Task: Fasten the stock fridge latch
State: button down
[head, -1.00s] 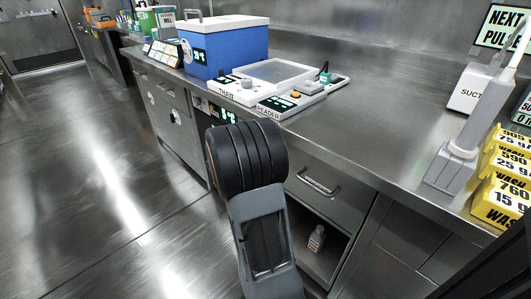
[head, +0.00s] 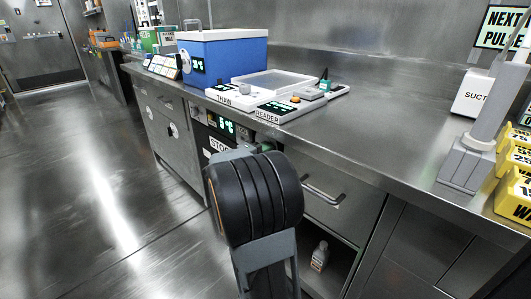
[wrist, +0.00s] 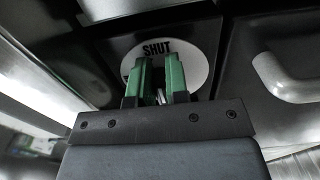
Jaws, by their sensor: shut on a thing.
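The stock fridge (head: 219,145) is under the bench, with a green-lit temperature display above its partly hidden STOCK label. In the wrist view, a round pale latch plate (wrist: 156,48) marked SHUT sits on a dark panel straight ahead. My gripper (wrist: 156,80) has its two green fingers in front of this plate, with a narrow gap between them. A small metallic piece, the latch (wrist: 161,97), shows low in that gap, and the fingers are shut on it. Most of the latch is hidden by the fingers. In the head view my arm covers the latch and nearly all of my gripper.
A drawer with a bar handle (head: 323,193) is right of my arm, above an open shelf holding a small bottle (head: 320,256). The bench top (head: 380,135) overhangs them and carries a blue box (head: 225,58) and a reader (head: 280,108). The floor at left is clear.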

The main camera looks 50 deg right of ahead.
jog(key=shift+w, duration=0.2)
jog(key=c, duration=1.3)
grip_release()
jog(key=shift+w, duration=0.1)
jog(key=shift+o, duration=0.9)
jog(key=a+p, duration=0.3)
jog(key=a, duration=1)
jog(key=shift+w+a+p, duration=0.35)
jog(key=shift+a+p, duration=0.05)
